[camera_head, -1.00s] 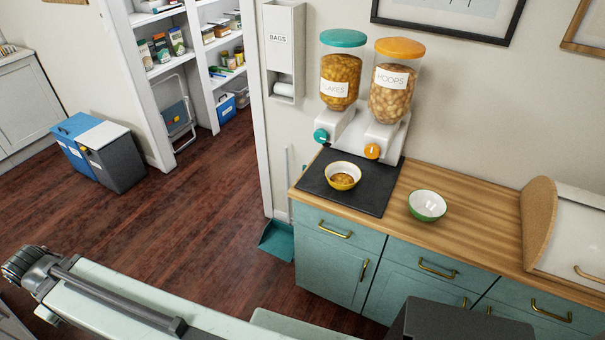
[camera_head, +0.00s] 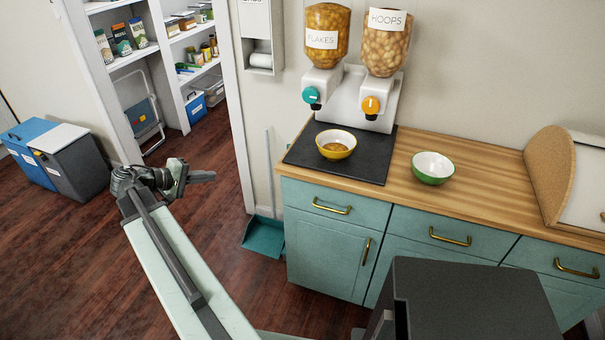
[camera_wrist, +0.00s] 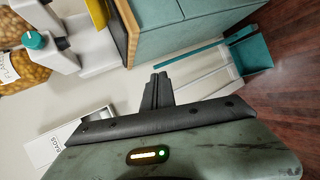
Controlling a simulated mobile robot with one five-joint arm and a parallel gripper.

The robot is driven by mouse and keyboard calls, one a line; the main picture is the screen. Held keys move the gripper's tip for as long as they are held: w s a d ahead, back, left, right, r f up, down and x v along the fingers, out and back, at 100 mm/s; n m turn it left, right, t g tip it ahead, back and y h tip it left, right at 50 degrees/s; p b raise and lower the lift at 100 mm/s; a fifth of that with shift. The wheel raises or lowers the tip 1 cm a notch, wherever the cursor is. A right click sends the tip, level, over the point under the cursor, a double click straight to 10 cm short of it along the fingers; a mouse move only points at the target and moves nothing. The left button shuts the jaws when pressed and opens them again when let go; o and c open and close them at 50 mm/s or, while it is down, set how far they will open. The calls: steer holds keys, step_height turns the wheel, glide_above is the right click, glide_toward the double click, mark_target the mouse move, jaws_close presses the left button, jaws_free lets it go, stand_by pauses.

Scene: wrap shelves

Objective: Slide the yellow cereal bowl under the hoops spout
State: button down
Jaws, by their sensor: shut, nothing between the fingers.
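My gripper (camera_head: 203,177) is left of the counter, in the air, well apart from the bowl. In the wrist view its fingers (camera_wrist: 160,80) are shut and empty. A yellow patch at that view's top may be the bowl; I cannot tell.
A green bowl (camera_head: 432,169) stands right of the mat on the wooden counter (camera_head: 490,185). A bread box (camera_head: 552,180) is at the far right. A teal dustpan (camera_head: 264,237) is on the floor by the cabinet. A bag holder (camera_head: 258,35) hangs on the wall.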

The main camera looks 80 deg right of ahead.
steer(key=s+d+r+m+g+b, duration=0.1)
steer(key=s+d+g, duration=0.1)
steer(key=s+d, duration=0.3)
steer(key=s+d+r+m+g+b, duration=0.1)
steer(key=s+d+g+b, duration=0.1)
steer(key=s+d, duration=0.4)
steer(key=s+d+r+m+g+b, duration=0.1)
steer(key=s+d, duration=0.4)
steer(key=s, duration=0.8)
steer(key=shift+s+d+r+g+h, duration=0.1)
steer(key=shift+s+d+g+h, duration=0.25)
steer(key=shift+g, duration=0.45)
steer(key=s, duration=0.3)
steer(key=shift+s+a, duration=0.3)
steer(key=shift+s, duration=0.3)
